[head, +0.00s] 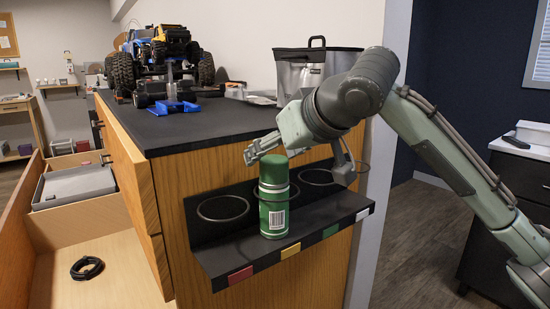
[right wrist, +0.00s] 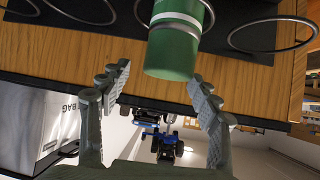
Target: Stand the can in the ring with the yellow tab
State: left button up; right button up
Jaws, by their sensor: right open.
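The green can (head: 273,205), with a white band and a barcode label, stands upright on the shelf of the black ring rack. A thin dark ring goes around it, the second from the left, in line with the yellow tab (head: 290,252). My right gripper (head: 297,162) is open, with its fingers apart near the can's top. In the right wrist view the can's green top end (right wrist: 170,58) lies between and just beyond the open fingertips (right wrist: 160,82), with gaps on both sides. My left gripper is not in view.
Empty rings sit left (head: 223,208) and right (head: 318,177) of the can, with red (head: 240,275), green (head: 330,231) and white tabs. An RC crawler (head: 160,60) and a grey bag (head: 300,72) stand on the black counter (head: 200,125). An open drawer holds a black coil (head: 87,268).

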jog(key=v, duration=1.2)
